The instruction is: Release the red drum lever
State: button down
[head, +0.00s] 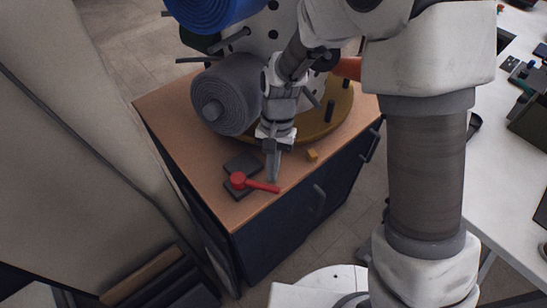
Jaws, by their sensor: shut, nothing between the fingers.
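The red drum lever (258,185) is at the front of the wooden cabinet top. Its round hub sits over dark square blocks (243,163), and its handle points right and slightly toward the front edge. My gripper (273,178) points down with its fingers shut and empty. The fingertips are just behind the handle's right half; I cannot tell whether they touch it. A grey velvet roll (232,95) is on the drum behind, and a blue roll (208,10) is above it.
The cabinet top (180,110) carries a round yellow-brown base (340,118) with dark pegs. Cabinet handles (319,196) protrude at the front. A white table (490,190) with dark items stands at the right.

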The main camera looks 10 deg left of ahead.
jog(key=shift+s+f, duration=0.15)
jog(key=shift+f, duration=0.4)
jog(key=shift+s+m, duration=0.25)
jog(key=shift+m, duration=0.15)
